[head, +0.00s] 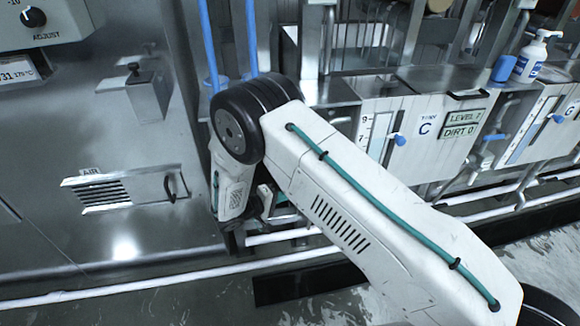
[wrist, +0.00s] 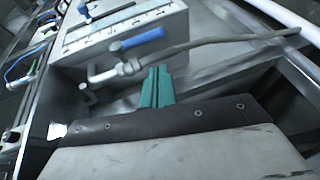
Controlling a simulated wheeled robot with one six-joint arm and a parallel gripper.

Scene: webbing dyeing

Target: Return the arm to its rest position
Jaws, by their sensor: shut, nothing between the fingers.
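My arm reaches from the lower right of the head view to a black joint near the middle, then bends down. My gripper shows in the wrist view as two green fingers (wrist: 157,88) pressed together, with nothing between them. The fingers point toward a metal panel with a blue-handled valve (wrist: 143,40) and a pipe fitting; I cannot tell how far apart they are. In the head view the fingers are mostly hidden by my own arm links.
A steel cabinet with an air vent (head: 122,189) stands at the left. White pipes (head: 170,285) run low along the front. The floor at the bottom is wet.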

